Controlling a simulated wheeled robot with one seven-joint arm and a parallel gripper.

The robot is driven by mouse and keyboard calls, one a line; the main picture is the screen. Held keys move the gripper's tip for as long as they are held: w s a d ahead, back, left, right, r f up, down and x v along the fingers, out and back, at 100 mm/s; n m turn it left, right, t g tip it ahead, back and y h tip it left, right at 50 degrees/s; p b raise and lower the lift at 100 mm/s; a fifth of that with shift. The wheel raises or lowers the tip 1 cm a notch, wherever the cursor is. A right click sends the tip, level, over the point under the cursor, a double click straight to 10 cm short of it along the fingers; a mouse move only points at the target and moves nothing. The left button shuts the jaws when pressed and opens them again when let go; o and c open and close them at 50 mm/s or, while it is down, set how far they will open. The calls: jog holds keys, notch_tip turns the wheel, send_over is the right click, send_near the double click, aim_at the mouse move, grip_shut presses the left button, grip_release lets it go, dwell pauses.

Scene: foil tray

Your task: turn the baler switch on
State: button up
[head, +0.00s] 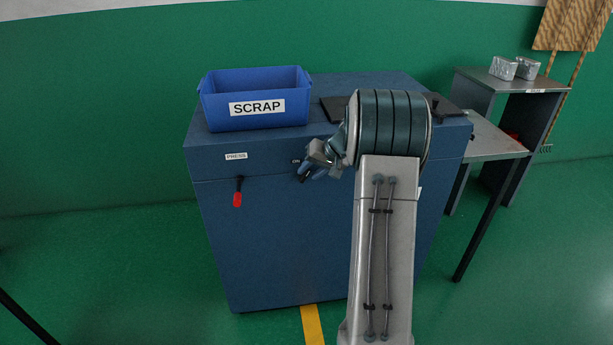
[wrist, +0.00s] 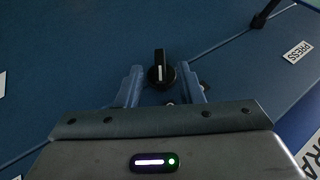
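The baler is a dark blue cabinet (head: 290,235). Its switch, a black rotary knob (wrist: 157,76) with a white line, shows in the wrist view. The knob's grip bar runs nearly up and down in that picture. My gripper (wrist: 160,68) is open, with one blue finger on each side of the knob and gaps between. I cannot tell how deep the fingers reach around it. In the head view my gripper (head: 306,175) is at the upper front of the cabinet and hides the knob. A small label beside it is mostly covered.
A blue SCRAP bin (head: 256,109) stands on top of the cabinet. A red-handled lever (head: 238,195) hangs below the PRESS label (head: 236,156), left of my gripper. A metal table (head: 490,140) and a shelf with foil blocks (head: 503,69) stand at the right.

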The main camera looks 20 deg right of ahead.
jog(key=shift+x, duration=1.3)
grip_shut()
jog(key=shift+r, duration=0.1)
